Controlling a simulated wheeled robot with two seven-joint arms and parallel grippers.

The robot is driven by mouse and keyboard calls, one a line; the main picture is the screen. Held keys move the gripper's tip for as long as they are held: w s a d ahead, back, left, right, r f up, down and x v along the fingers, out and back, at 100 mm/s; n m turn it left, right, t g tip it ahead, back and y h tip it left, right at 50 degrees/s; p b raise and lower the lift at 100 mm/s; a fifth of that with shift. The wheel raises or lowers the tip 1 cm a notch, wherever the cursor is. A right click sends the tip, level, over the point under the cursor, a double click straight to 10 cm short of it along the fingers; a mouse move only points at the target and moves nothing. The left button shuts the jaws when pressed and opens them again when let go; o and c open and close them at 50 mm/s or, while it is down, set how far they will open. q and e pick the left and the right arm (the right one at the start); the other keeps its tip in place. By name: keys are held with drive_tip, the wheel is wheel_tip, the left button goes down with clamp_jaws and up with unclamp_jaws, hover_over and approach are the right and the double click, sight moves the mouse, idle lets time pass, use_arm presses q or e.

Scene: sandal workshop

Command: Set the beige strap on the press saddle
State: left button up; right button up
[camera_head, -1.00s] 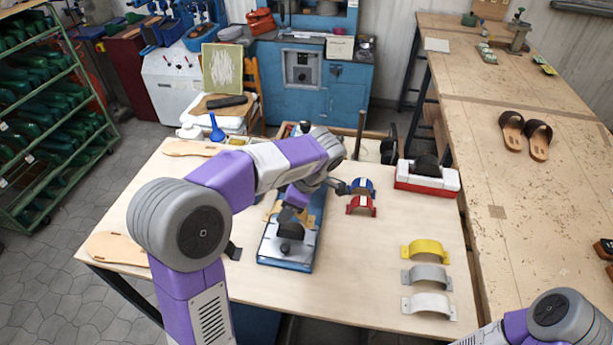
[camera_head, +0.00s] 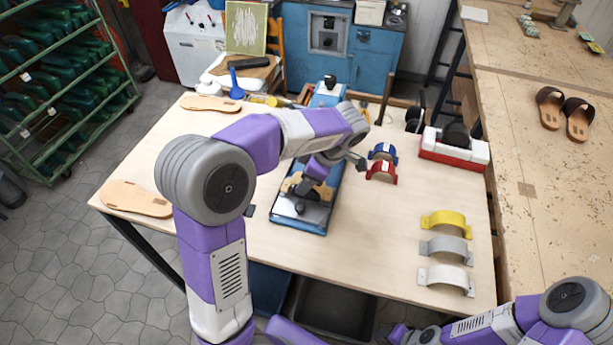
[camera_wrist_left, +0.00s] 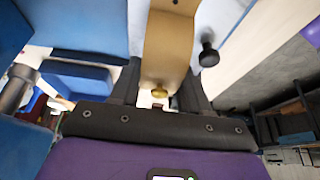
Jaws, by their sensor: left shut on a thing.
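The press (camera_head: 318,215), a blue base with a metal plate and a dark knob, stands on the table at its middle. My left gripper (camera_head: 308,186) is low over its far part, partly hidden by my own wrist. A beige strap (camera_head: 291,182) shows at the gripper, over the press. In the left wrist view the strap (camera_wrist_left: 170,45) runs up from between the fingers of the left gripper (camera_wrist_left: 160,98), which is shut on it. The press's dark knob (camera_wrist_left: 208,54) is beside it. The saddle is hidden, so I cannot tell whether the strap touches it.
Yellow (camera_head: 446,220), grey (camera_head: 445,248) and whitish (camera_head: 446,278) ones lie along the right side. The table's front middle is clear.

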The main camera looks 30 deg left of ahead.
use_arm(q)
drive_tip(key=shift+f+b, duration=0.4)
drive_tip(key=shift+f, duration=0.35)
drive_tip(key=shift+f, duration=0.2)
drive_tip(key=o, duration=1.5)
drive_tip(key=shift+f, duration=0.1)
drive_tip(key=shift+c, duration=0.5)
